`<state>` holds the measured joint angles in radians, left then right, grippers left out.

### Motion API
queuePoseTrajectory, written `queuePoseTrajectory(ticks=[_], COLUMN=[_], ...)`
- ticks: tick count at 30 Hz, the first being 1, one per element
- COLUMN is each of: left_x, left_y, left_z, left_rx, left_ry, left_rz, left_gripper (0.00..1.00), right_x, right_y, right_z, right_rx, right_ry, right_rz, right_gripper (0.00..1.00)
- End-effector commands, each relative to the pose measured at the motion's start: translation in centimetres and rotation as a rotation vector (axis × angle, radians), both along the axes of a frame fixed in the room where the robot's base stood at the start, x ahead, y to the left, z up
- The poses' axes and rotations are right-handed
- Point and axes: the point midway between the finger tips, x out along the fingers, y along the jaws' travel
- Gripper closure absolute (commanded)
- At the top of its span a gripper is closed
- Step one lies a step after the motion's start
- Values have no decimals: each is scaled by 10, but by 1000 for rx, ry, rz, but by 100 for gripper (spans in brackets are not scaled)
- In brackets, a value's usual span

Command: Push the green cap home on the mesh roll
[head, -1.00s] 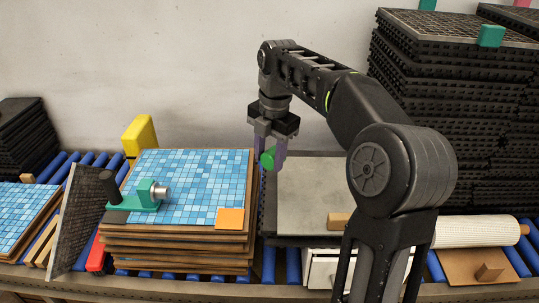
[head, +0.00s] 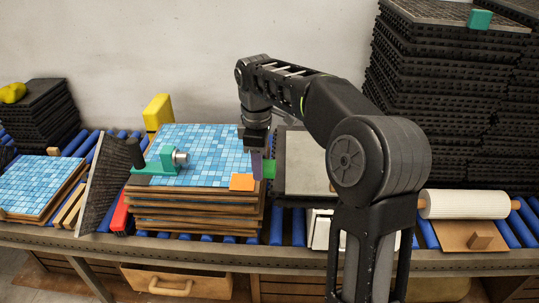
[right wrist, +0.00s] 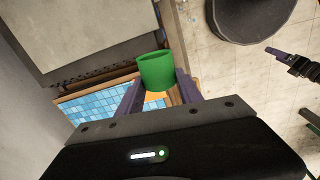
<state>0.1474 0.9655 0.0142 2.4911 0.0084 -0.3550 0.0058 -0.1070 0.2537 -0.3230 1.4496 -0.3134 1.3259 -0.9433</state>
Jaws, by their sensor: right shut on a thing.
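The green cap (head: 268,169) is held in my right gripper (head: 261,166), which is shut on it with purple fingers. It hangs near the front right corner of the blue mosaic stack, beside an orange square. The cap also shows in the right wrist view (right wrist: 157,70), between the fingers, with a hollow, open end visible. The mesh roll (head: 463,204) is a white roll with wooden core ends, lying at the far right of the head view, well apart from the cap. My left gripper is out of the head view; a purple-fingered gripper (right wrist: 288,58) at the right wrist view's edge appears to be it, its opening unclear.
The blue mosaic stack (head: 205,145) carries a teal tool (head: 160,164). A grey board (head: 303,160) lies to its right. A tall black stack (head: 425,100) stands behind the roll. A leaning dark panel (head: 103,190) and blue rollers (head: 277,226) are left and in front.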

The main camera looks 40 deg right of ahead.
Motion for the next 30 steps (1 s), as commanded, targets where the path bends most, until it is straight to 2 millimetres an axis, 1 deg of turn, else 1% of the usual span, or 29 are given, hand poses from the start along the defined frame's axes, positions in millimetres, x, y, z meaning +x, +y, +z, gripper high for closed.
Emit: queuePoseTrajectory(ticks=[5, 6, 8, 9, 12, 15, 19, 27, 30], left_x=[0, 0, 0, 0, 0, 0, 0, 0, 0], left_y=[0, 0, 0, 0, 0, 0, 0, 0, 0], left_z=[0, 0, 0, 0, 0, 0, 0, 0, 0], left_rx=[0, 0, 0, 0, 0, 0, 0, 0, 0], left_ry=[0, 0, 0, 0, 0, 0, 0, 0, 0], left_rz=[0, 0, 0, 0, 0, 0, 0, 0, 0], left_gripper=[0, 0, 0, 0, 0, 0, 0, 0, 8], right_x=[15, 18, 21, 22, 21, 17, 14, 14, 14], right_y=[43, 57, 79, 95, 133, 158, 174, 176, 176], right_z=[-39, -50, -67, -78, -102, -116, -124, -125, -125], right_rx=[-8, -12, -17, -20, -25, -25, -24, -23, -23], right_ry=[6, 3, 0, -1, -7, -9, -12, -12, -12], right_rz=[-391, -481, -604, -671, -772, -793, -791, -791, -791], right_gripper=[100, 100, 100, 100, 100, 100, 100, 100, 100])
